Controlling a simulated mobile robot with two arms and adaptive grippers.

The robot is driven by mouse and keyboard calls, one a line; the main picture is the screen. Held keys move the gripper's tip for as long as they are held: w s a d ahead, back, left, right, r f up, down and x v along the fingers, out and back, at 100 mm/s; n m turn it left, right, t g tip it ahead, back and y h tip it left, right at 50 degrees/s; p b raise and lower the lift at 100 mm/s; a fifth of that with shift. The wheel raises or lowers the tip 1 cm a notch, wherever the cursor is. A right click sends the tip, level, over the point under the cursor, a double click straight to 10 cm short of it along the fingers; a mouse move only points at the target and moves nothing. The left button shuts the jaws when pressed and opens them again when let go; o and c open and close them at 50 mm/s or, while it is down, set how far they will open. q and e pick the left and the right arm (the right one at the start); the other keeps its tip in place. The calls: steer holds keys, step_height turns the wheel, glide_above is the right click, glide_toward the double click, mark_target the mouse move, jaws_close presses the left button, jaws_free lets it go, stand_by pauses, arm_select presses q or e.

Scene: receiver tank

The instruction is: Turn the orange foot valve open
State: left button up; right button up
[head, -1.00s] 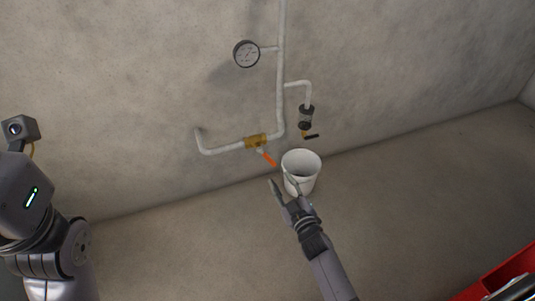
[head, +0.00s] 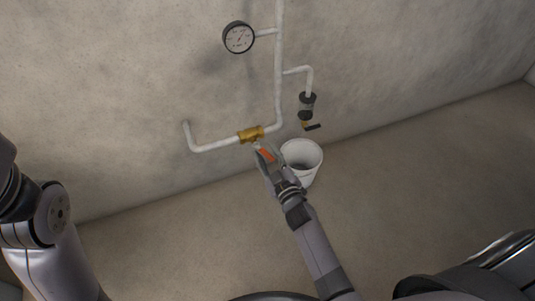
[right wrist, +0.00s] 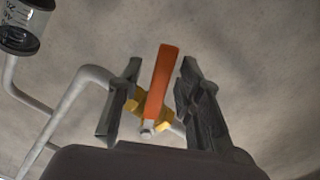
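The foot valve has a brass body (head: 251,134) on the low white pipe and an orange lever (head: 266,154) that slants down to the right. In the right wrist view the orange lever (right wrist: 161,82) stands between the two fingers, with the brass body (right wrist: 135,105) behind it. My right gripper (head: 267,157) is at the lever, its fingers on either side. In the right wrist view the fingers (right wrist: 157,95) are apart, with gaps beside the lever. My left gripper is outside the views; only part of my left arm shows at the left edge.
A white bucket (head: 301,155) stands on the floor just right of my right gripper. Above it hangs a dark fitting (head: 307,103) with a small black-handled tap (head: 312,126). A round gauge (head: 238,38) is higher on the wall. Floor left of the gripper is clear.

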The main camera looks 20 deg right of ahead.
jaws_close()
stand_by(0.7)
